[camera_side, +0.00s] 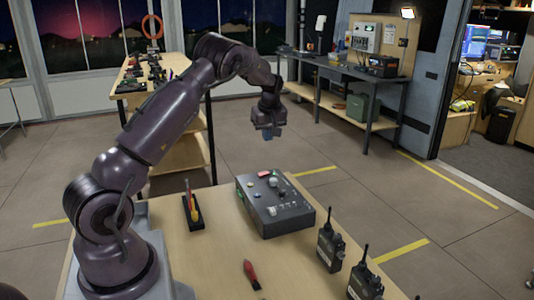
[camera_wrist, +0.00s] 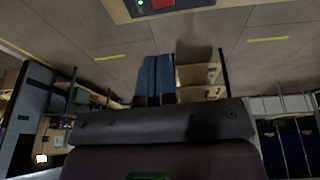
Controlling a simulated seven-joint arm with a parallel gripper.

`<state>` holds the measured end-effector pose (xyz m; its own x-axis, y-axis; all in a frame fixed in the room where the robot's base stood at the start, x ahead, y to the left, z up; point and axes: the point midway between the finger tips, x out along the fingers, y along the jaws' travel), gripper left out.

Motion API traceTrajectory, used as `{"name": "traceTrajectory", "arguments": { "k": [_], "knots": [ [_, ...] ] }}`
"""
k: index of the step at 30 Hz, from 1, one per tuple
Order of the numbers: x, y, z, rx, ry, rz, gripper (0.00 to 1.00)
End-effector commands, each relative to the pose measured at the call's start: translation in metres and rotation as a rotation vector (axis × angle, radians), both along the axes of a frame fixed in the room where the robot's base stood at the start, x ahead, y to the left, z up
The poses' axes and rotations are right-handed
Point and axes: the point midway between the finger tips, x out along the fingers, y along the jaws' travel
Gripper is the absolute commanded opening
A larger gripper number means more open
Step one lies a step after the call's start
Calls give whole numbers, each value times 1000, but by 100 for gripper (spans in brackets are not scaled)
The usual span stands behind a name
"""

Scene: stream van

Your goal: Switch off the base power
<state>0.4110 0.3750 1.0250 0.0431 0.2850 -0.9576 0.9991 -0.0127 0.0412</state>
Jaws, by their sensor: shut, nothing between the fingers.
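A dark grey control box (camera_side: 290,218) sits on the wooden table in the side view. Its top carries several knobs and buttons, including a red one, and green shows along its left edge. Which control is the base power is too small to tell. My gripper (camera_side: 268,136) hangs in the air above and behind the box, clear of it, fingers pointing down. In the wrist view my gripper's blue fingers (camera_wrist: 155,72) are together with nothing between them. The edge of the box (camera_wrist: 182,4) shows at the top there, with a green light and a red patch.
On the wooden table (camera_side: 222,262), a black holder (camera_side: 191,214) with tools stands left of the box. A red-handled tool (camera_side: 251,274) lies in front. Two handheld radios (camera_side: 329,246) (camera_side: 364,283) stand at the right edge. Benches with equipment stand farther back.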

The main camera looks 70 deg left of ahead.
Motion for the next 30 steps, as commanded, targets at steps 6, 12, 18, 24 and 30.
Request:
{"name": "traceTrajectory", "arguments": {
  "k": [6,12,18,24,30],
  "knots": [
    [1,11,-37,-3,3,2,0],
    [2,23,-79,-2,4,1,0],
    [6,27,-112,-2,1,0,0],
    [9,27,-128,-1,-1,0,0],
    [9,27,-130,0,-2,-1,0]
  ]
}}
